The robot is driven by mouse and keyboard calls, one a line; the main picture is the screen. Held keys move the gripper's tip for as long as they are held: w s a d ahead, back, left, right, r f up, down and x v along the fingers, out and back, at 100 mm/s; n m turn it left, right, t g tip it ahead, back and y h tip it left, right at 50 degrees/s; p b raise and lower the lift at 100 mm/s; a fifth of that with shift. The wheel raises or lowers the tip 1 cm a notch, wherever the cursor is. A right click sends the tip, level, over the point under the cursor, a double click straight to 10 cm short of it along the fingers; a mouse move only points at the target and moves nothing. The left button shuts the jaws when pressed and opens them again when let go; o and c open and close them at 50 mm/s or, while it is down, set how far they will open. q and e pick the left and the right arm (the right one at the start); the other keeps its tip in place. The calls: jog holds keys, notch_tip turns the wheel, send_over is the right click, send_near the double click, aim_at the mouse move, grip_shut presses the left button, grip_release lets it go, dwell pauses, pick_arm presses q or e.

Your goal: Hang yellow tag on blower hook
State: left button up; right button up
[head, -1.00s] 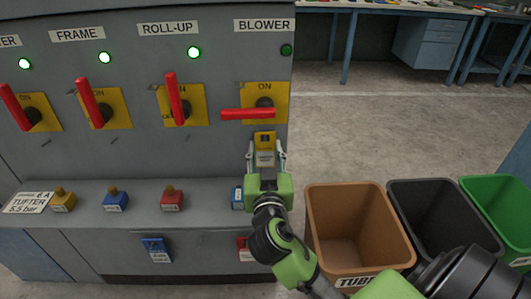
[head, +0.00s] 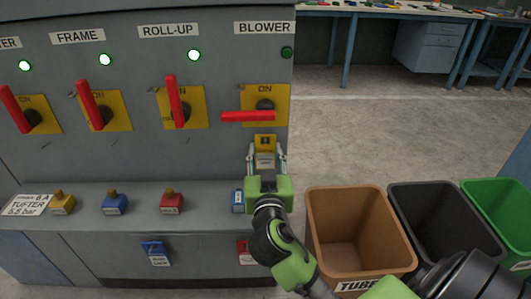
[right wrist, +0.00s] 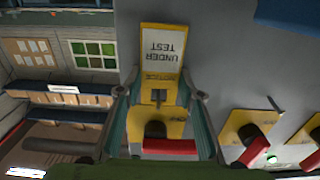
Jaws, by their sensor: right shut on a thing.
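The yellow tag (head: 265,142) is upright below the blower switch (head: 264,103), its top edge with a dark hole showing above my right gripper (head: 266,157). My right gripper is shut on the tag. In the right wrist view the tag (right wrist: 163,48) reads UNDER TEST upside down and lies between the two fingers (right wrist: 161,98). Its hole is close to the switch's yellow plate in that view. The blower hook is hidden behind the tag and fingers, so I cannot tell whether the hole is around it. My left gripper is out of view.
The blower's red handle (head: 247,116) lies level just above the tag. On the ledge stand several coloured padlock-like pieces, including a blue one (head: 114,203) and a red one (head: 171,202). A brown bin (head: 359,210) and a black bin (head: 445,215) stand right of the cabinet.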

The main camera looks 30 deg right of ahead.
jog(key=o, duration=1.2)
jog(key=shift+s, duration=0.1)
jog(key=v, duration=1.2)
